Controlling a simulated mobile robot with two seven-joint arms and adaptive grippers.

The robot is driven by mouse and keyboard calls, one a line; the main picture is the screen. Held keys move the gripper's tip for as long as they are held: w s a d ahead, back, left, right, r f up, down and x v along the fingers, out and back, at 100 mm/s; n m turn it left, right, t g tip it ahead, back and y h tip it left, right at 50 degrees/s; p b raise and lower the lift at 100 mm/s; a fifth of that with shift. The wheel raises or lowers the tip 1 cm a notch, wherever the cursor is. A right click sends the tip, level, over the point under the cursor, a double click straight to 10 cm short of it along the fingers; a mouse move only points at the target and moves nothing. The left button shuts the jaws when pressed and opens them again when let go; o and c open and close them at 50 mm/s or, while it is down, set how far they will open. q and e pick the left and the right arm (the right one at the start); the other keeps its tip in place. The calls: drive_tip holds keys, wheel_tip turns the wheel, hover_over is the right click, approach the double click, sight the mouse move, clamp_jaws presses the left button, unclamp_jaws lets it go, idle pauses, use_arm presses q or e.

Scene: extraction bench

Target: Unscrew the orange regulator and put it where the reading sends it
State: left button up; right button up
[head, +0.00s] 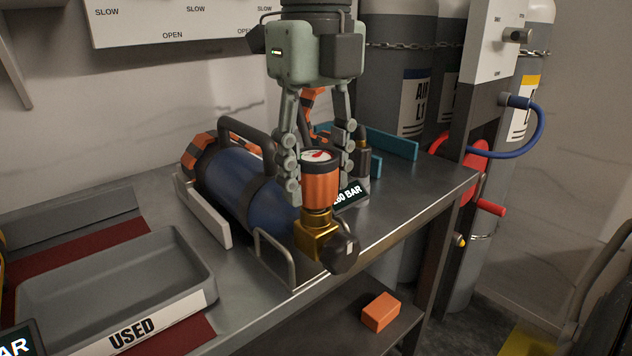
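The orange regulator (321,187) stands upright on a brass valve block (317,240), with a small round gauge (319,156) on top. The block is at the near end of a blue cylinder (238,190) lying in a cradle. My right gripper (322,178) points down from above, one finger on each side of the regulator. The left finger is close against its side; the right finger is partly hidden, so contact is unclear. A dark readout (348,195) beside it ends in "60 BAR"; its first part is hidden. A grey tray (162,312) marked "USED" is at front left. My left gripper is not in view.
A teal-walled holder (392,143) is behind the regulator. An orange block (381,312) lies on the lower shelf. Chained grey cylinders (398,70), a red wheel (466,160) and a blue hose (535,135) are at the right. Bare bench shows near the right edge.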

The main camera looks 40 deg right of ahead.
drive_tip(key=o, duration=0.3)
